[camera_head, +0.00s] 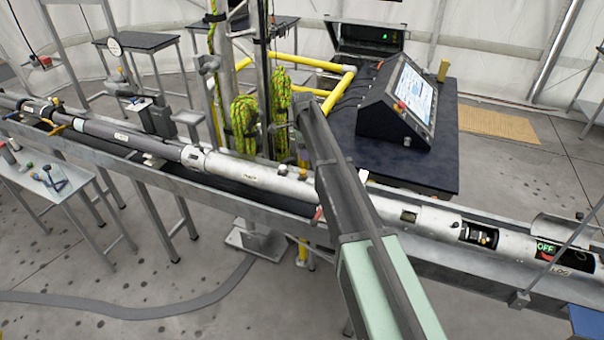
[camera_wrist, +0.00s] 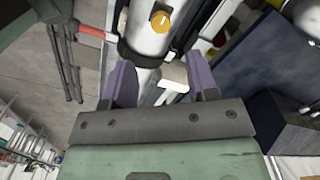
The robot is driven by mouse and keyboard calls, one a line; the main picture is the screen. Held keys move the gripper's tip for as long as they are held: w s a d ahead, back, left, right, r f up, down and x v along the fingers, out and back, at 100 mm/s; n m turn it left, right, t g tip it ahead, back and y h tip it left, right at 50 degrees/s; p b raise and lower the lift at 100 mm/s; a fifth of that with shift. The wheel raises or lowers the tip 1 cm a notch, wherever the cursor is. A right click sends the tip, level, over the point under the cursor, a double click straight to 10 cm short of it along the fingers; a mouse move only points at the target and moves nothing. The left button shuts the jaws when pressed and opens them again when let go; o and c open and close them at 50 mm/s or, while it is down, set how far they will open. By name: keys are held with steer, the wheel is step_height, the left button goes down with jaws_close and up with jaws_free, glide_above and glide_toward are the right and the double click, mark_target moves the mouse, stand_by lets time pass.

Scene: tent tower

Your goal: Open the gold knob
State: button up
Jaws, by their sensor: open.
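The gold knob (camera_wrist: 161,21) is a small round disc with a pale mark on its face. It sits on a white pipe section at the top middle of the wrist view. My gripper (camera_wrist: 162,78) has its two purple fingers spread apart, with nothing held between them. The knob lies beyond the fingertips, roughly centred between them and apart from both. In the head view my arm crosses the long pipe, and I cannot make out the gripper or this knob there.
The long silver pipe (camera_head: 255,175) lies in a metal trough across the head view. A dark table with a control console (camera_head: 398,103) stands behind it. Green-yellow rope bundles (camera_head: 243,125) hang near the middle. A red-handled part (camera_wrist: 90,32) shows left of the knob.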

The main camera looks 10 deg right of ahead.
mark_target(303, 171)
step_height(303, 171, down, 9)
steer(key=b, duration=0.7)
steer(key=shift+w+a, duration=0.1)
steer(key=shift+a, duration=0.05)
steer(key=shift+r, duration=0.2)
steer(key=c, duration=0.9)
steer(key=shift+c, duration=0.2)
